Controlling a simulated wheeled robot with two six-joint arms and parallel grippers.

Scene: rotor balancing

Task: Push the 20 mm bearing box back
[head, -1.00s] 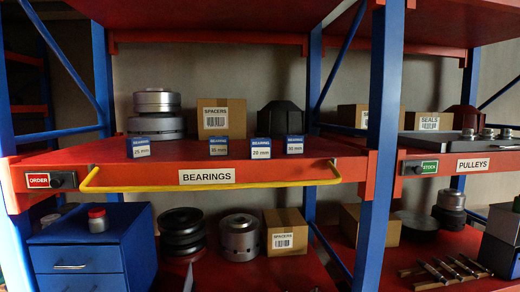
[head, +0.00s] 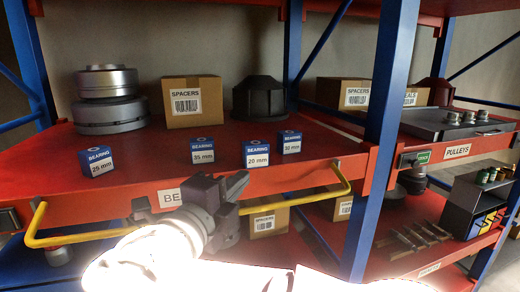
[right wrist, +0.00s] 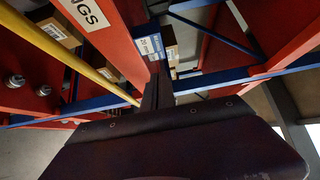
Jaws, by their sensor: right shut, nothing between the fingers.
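The 20 mm bearing box (head: 256,154), small and blue and white, stands upright near the front edge of the red BEARINGS shelf (head: 330,146). It is in a loose row with the 25 mm box (head: 96,161), the 35 mm box (head: 202,151) and the 30 mm box (head: 289,143). My right gripper (head: 238,184) is shut and empty, in front of the shelf edge and just below the 20 mm box, apart from it. In the right wrist view the dark fingers (right wrist: 157,90) point toward the 20 mm box (right wrist: 149,46). My left gripper is not in view.
A yellow rail (head: 90,236) runs along the shelf front, partly behind my right arm. A SPACERS carton (head: 193,101), stacked metal rotors (head: 108,105) and a dark housing (head: 265,97) stand farther back. Bare shelf lies behind the 20 mm box. A blue post (head: 385,110) stands to the right.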

